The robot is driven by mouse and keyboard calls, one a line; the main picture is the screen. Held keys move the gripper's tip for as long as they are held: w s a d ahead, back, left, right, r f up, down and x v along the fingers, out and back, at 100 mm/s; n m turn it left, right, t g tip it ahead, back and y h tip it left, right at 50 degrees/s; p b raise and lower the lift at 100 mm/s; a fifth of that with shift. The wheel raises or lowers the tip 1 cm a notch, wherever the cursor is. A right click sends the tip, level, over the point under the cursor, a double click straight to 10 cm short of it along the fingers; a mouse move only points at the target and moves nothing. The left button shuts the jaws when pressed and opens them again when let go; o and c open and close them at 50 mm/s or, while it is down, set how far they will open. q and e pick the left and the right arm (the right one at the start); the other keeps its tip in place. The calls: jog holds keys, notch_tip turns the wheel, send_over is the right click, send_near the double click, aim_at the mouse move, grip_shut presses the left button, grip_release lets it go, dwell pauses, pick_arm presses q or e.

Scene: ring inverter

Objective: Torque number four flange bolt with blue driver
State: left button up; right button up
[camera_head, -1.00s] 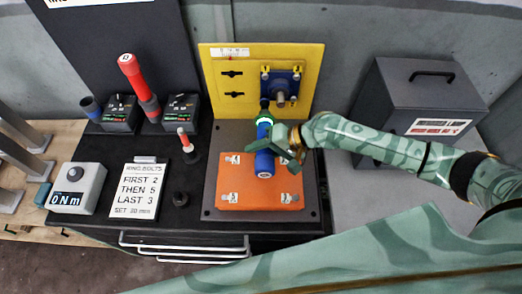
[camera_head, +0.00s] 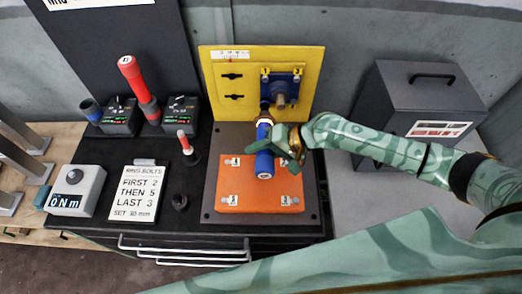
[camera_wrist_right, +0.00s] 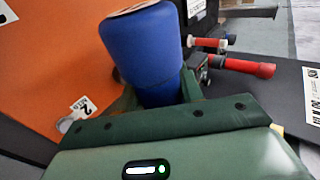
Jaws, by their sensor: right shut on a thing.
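The blue driver (camera_head: 264,164) is in my right gripper (camera_head: 272,146), which is shut around its handle; the handle also shows in the right wrist view (camera_wrist_right: 145,50). Its dark front end points away from me, at the lower left of the blue flange (camera_head: 281,84) on the yellow panel (camera_head: 228,66). I cannot tell whether the tip is seated on a bolt. An orange and white band shows near the driver's front. Tags mark the flange's upper bolts, but I cannot make out a number four. My left gripper is not in view.
An orange plate (camera_head: 260,200) with numbered tags lies below the driver. A grey case (camera_head: 415,100) stands right.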

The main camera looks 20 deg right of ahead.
aim_at(260, 165)
jog(key=shift+w+r, duration=0.1)
jog(key=shift+r, duration=0.15)
jog(key=shift+s+a+p, duration=0.15)
jog(key=shift+s+p, duration=0.25)
jog(key=shift+p, duration=0.25)
jog(key=shift+s+a+p, duration=0.15)
jog(key=shift+s+p, duration=0.35)
jog(key=shift+s, duration=0.05)
jog(key=shift+s+a+p, duration=0.2)
jog(key=shift+s+p, duration=0.2)
jog(key=shift+s, duration=0.15)
jog(key=shift+s+a+p, duration=0.15)
jog(key=shift+s+p, duration=0.25)
jog(key=shift+s, duration=0.15)
jog(key=shift+s+f, duration=0.2)
jog(key=shift+s, duration=0.15)
